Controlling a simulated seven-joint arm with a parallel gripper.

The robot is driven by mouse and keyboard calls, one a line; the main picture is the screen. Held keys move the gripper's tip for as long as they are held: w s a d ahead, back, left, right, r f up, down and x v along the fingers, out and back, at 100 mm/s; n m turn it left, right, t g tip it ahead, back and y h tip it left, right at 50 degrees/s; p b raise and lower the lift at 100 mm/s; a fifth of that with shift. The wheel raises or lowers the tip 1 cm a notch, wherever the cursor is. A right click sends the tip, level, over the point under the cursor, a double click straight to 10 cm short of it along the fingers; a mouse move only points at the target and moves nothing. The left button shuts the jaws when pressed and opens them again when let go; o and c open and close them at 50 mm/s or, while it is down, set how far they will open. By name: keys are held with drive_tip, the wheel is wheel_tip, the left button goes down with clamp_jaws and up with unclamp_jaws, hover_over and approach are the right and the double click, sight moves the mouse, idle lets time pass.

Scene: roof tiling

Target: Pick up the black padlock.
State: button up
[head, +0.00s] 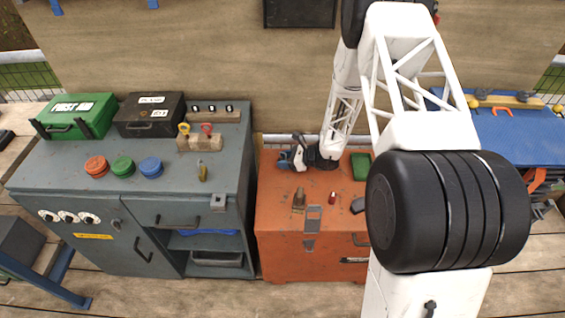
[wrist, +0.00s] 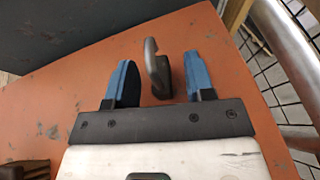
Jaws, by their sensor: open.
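The black padlock (wrist: 163,76) shows in the wrist view as a dark, narrow body with a grey metal shackle. It is on the orange chest top, in the gap between the two blue fingers of my gripper (wrist: 158,82). The fingers are apart, with visible room on both sides of the padlock, and neither visibly touches it. In the head view my gripper (head: 291,160) is low over the back left corner of the chest. There the padlock is hard to tell from the dark gripper parts.
The orange chest (head: 275,220) also carries a brass-brown piece (head: 299,199), a small red item (head: 332,197), a dark item (head: 357,205) and a green box (head: 361,166). The grey cabinet (head: 60,180) stands close on the left.

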clamp_jaws()
idle(0.3)
drive_tip(key=shift+r, duration=0.15)
drive_tip(key=shift+r, duration=4.9)
